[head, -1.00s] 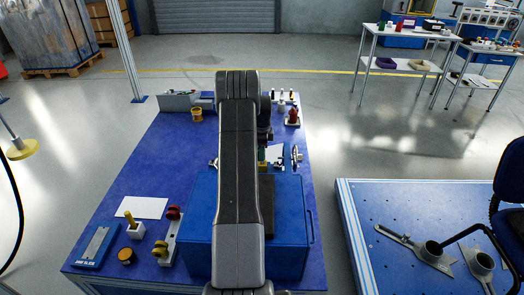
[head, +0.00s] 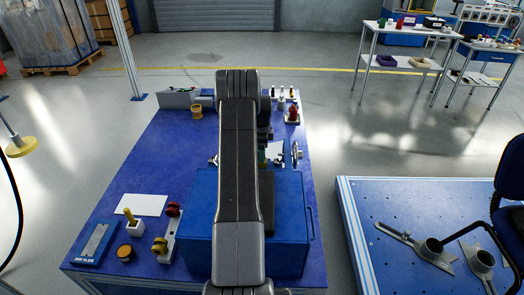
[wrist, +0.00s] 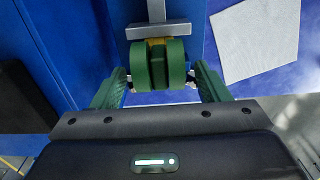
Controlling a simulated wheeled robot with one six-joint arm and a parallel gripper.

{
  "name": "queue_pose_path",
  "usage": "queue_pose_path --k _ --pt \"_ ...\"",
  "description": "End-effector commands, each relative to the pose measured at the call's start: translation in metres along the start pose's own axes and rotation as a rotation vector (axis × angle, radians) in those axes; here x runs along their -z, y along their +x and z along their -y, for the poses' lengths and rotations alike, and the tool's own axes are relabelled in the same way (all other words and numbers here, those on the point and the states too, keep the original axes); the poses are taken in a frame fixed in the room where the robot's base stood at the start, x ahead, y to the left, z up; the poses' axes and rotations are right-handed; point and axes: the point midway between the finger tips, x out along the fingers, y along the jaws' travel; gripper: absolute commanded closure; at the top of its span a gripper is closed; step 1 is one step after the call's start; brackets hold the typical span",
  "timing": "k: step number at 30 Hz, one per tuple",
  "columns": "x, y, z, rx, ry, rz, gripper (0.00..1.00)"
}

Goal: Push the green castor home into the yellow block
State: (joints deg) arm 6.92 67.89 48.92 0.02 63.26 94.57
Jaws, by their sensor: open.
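The green castor (wrist: 160,63), with two wheels side by side, is in the upper middle of the wrist view. A small part of the yellow block (wrist: 155,41) shows just behind its top edge; most of the block is hidden. I cannot tell how deep the castor sits in it. My gripper (wrist: 161,80) is open, with one green finger on each side of the castor. Whether the fingers touch it is unclear.
A grey T-shaped metal part (wrist: 158,28) stands just beyond the castor. A white sheet (wrist: 256,38) lies to the right. In the head view a blue box (head: 290,235) stands at the table's near end, with yellow and red wheels (head: 160,245) left of it.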

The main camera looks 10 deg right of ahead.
Motion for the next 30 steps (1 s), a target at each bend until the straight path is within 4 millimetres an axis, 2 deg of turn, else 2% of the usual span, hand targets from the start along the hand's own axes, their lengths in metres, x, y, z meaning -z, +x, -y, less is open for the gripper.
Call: queue_pose_path --k 4,7,15,21,25,30 --pt "0.0 -0.007 0.0 0.001 0.0 0.0 0.31" --pt "0.0 -0.021 0.001 0.003 0.0 0.0 0.31" --pt "0.0 -0.083 0.001 0.004 0.0 0.0 0.31" --pt "0.0 -0.119 0.0 0.001 0.0 0.0 0.31" --pt "0.0 -0.133 0.0 0.001 0.0 0.0 0.31" --pt "0.0 -0.138 0.0 0.0 0.0 0.0 0.31"
